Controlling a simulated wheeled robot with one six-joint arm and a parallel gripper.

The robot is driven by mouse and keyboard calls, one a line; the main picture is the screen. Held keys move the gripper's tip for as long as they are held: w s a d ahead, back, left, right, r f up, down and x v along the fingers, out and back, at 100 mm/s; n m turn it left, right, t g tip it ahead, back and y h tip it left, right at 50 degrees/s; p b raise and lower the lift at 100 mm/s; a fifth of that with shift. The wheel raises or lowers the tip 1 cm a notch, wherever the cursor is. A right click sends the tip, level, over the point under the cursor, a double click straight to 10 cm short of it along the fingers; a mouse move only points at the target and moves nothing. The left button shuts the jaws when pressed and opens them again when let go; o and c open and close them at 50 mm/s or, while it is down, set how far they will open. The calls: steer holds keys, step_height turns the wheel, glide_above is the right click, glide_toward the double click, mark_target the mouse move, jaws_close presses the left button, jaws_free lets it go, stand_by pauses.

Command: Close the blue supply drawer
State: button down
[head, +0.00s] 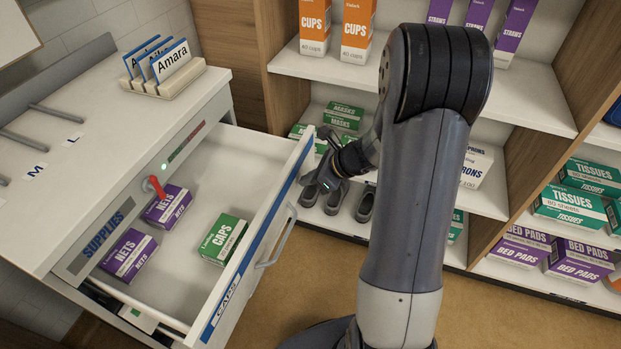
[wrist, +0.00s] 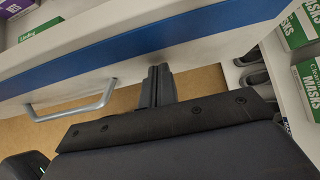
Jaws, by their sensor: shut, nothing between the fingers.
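The blue supply drawer (head: 268,225) is pulled well out of the white cabinet in the head view. Its front has a blue strip and a grey bar handle (head: 278,238). The drawer front (wrist: 190,45) and its handle (wrist: 70,104) also show in the wrist view. Inside lie two purple NETS boxes (head: 128,254) and a green CAPS box (head: 223,240). My gripper (head: 326,180) is shut and empty, beyond the far end of the drawer front in the head view. In the wrist view its fingers (wrist: 158,72) point at the outer face of the front, right of the handle; contact is unclear.
The cabinet top (head: 80,130) holds a rack of name cards (head: 165,68). A red key or lever (head: 154,187) sticks out by the SUPPLIES label. Open shelves (head: 540,100) with boxes stand behind my arm. Bare brown floor (head: 320,285) lies before the drawer.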

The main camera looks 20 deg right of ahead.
steer(key=p, duration=0.5)
glide_above(228, 173)
steer(key=shift+s, duration=0.1)
steer(key=shift+a+r, duration=0.1)
steer(key=shift+r, duration=0.05)
